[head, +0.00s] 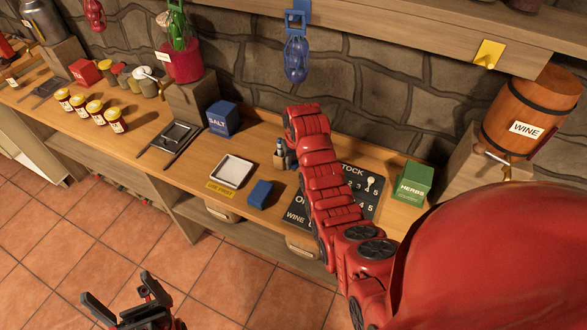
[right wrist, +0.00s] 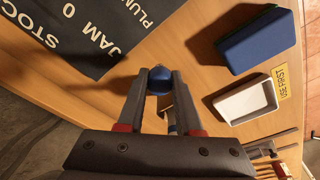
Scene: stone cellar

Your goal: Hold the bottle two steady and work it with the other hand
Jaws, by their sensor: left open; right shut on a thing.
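My right arm reaches over the counter, and its gripper (head: 284,158) is largely hidden behind the red arm links in the head view. In the right wrist view the right gripper (right wrist: 160,88) is shut on a small item with a rounded dark blue top (right wrist: 160,74), which I take to be bottle two. Its lower part is mostly hidden between the fingers. I cannot tell whether it touches the counter. My left gripper (head: 128,300) is open and empty, low over the tiled floor in front of the counter, well away from the bottle.
The wooden counter (head: 150,180) holds a white tray (head: 233,171), a blue box (head: 260,193), a SALT box (head: 222,118), a green HERBS box (head: 412,183) and a dark stock board (head: 360,185). Several jars (head: 97,108) stand left. A blue lantern-like item (head: 296,60) hangs above.

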